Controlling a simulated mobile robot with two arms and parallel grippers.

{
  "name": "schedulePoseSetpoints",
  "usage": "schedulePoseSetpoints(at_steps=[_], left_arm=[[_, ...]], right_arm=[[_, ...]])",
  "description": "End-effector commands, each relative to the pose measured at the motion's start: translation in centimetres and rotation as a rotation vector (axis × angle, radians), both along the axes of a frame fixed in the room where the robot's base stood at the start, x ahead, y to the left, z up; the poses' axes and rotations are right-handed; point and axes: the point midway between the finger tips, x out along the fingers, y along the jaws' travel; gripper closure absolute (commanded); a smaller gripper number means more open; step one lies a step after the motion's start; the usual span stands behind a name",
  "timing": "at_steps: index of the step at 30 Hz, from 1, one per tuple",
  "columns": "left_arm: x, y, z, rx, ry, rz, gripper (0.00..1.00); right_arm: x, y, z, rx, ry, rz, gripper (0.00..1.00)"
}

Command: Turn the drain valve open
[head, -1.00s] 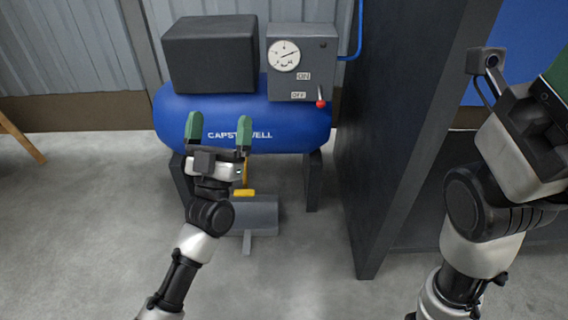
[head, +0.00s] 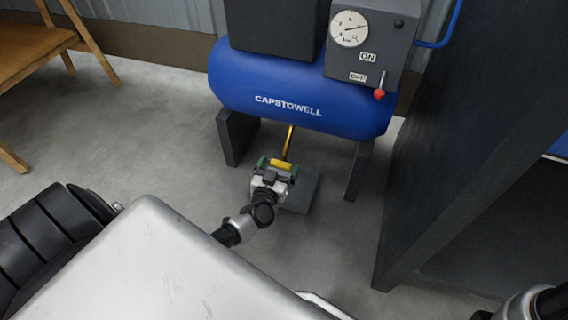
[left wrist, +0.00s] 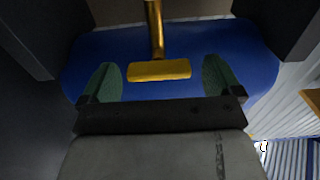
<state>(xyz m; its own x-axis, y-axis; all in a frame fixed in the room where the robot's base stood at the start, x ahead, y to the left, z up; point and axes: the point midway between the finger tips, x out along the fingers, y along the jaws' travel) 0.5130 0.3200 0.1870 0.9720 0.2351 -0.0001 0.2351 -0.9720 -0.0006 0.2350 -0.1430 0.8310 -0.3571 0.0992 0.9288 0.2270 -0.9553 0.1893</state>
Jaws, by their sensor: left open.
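The drain valve has a yellow bar handle (head: 281,163) on a brass-coloured stem (head: 290,140) under the blue compressor tank (head: 300,95). My left gripper (head: 277,167) is low under the tank, at the handle. In the left wrist view the handle (left wrist: 159,70) lies crosswise between the two green fingertips of the open left gripper (left wrist: 161,78), with a gap on each side. I cannot tell whether the fingertips reach fully past the bar. My right gripper is out of view.
A grey plate (head: 301,194) is low behind my left gripper. Dark tank legs (head: 236,137) stand left and right (head: 358,170). A tall dark panel (head: 440,150) stands to the right. A gauge box (head: 365,50) with a red-tipped lever (head: 379,92) is above. A wooden bench (head: 35,45) is far left.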

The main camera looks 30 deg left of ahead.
Motion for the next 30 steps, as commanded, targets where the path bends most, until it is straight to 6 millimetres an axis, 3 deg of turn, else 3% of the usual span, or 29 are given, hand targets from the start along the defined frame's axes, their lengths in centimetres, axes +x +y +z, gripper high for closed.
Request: schedulePoseSetpoints(at_steps=[6,17,27,30], left_arm=[[2.6,0.6,-0.2,0.0,0.0,0.0,0.06],[3.1,0.7,0.1,0.001,0.0,-0.001,0.06],[3.1,0.7,0.0,0.0,0.0,-0.001,0.56],[3.1,0.7,0.1,-0.002,0.0,0.0,0.56]], right_arm=[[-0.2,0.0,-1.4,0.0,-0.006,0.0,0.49],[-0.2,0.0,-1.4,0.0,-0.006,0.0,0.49],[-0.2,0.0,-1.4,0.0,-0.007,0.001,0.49],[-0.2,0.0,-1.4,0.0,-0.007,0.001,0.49]])
